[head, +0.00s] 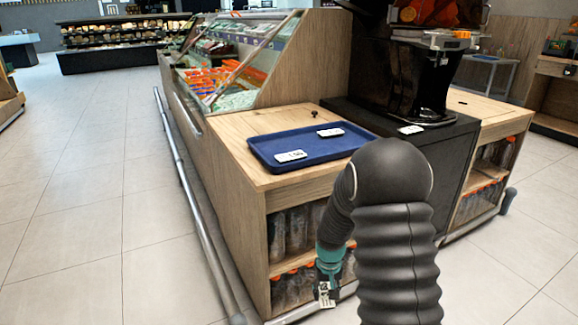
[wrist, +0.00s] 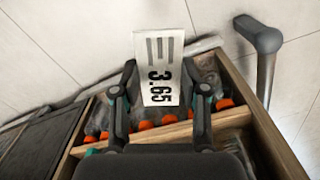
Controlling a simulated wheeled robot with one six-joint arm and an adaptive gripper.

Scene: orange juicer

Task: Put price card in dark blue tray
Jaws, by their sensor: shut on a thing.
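A white price card (wrist: 160,68) printed 3.65 is held between the fingers of my gripper (wrist: 160,88) in the wrist view. In the head view the card (head: 324,294) hangs at the tip of my gripper (head: 327,280), low in front of the cabinet's bottle shelves. The dark blue tray (head: 312,146) lies on the wooden counter top, above and left of my gripper. Two white price cards lie in the tray, one at its front left (head: 291,156) and one toward its back right (head: 330,132).
Another white card (head: 411,129) lies on the black stand below the juicer (head: 420,70). Bottles with orange caps (head: 298,228) fill the open shelves under the counter. A metal rail (head: 190,200) runs along the cabinet's foot. The tray's middle is clear.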

